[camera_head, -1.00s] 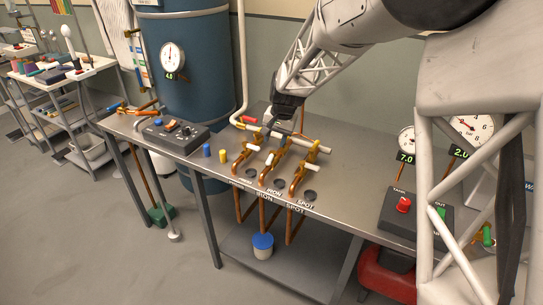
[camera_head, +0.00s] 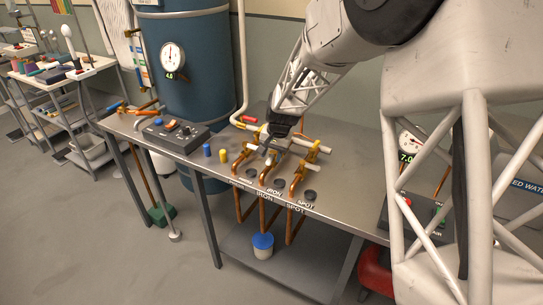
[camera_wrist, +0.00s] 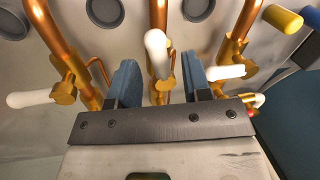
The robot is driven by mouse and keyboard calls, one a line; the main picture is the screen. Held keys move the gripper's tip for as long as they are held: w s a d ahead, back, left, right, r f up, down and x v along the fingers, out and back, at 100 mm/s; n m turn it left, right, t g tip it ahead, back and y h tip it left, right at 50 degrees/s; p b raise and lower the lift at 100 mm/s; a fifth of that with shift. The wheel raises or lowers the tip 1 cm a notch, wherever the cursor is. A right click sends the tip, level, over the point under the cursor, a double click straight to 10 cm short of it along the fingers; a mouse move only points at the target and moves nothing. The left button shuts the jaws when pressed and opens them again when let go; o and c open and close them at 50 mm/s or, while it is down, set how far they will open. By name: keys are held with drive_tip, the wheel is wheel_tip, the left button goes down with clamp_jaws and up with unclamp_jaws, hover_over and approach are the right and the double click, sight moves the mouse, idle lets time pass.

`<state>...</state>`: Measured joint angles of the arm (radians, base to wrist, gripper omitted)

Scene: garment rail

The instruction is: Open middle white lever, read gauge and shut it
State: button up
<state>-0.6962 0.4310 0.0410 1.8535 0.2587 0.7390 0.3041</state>
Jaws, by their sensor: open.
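The middle white lever (camera_wrist: 157,52) sits on a brass valve on the middle copper pipe (camera_wrist: 158,14). In the wrist view it lies between the two blue fingers of my gripper (camera_wrist: 158,80), with gaps on both sides. My gripper (camera_head: 268,150) is open over the middle pipe in the head view, and it hides most of that lever there. The right valve's white lever (camera_head: 308,166) shows beside it; in the wrist view this lever (camera_wrist: 28,99) points left. The other neighbouring white lever (camera_wrist: 226,72) lies just beyond a finger. A round gauge (camera_head: 172,57) on the blue tank reads 4.0.
A grey control box (camera_head: 176,134) and blue and yellow caps (camera_head: 222,155) stand left of the valves. A second gauge (camera_head: 410,143) reading 7.0 is partly behind my arm. The steel bench (camera_head: 340,200) is bare right of the valves.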

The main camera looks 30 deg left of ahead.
drive_tip(key=shift+a+f, duration=0.1)
drive_tip(key=shift+f, duration=0.35)
clamp_jaws()
drive_tip(key=shift+s+a+m, duration=0.1)
drive_tip(key=shift+a+m, duration=0.2)
drive_tip(key=shift+m, duration=1)
unclamp_jaws()
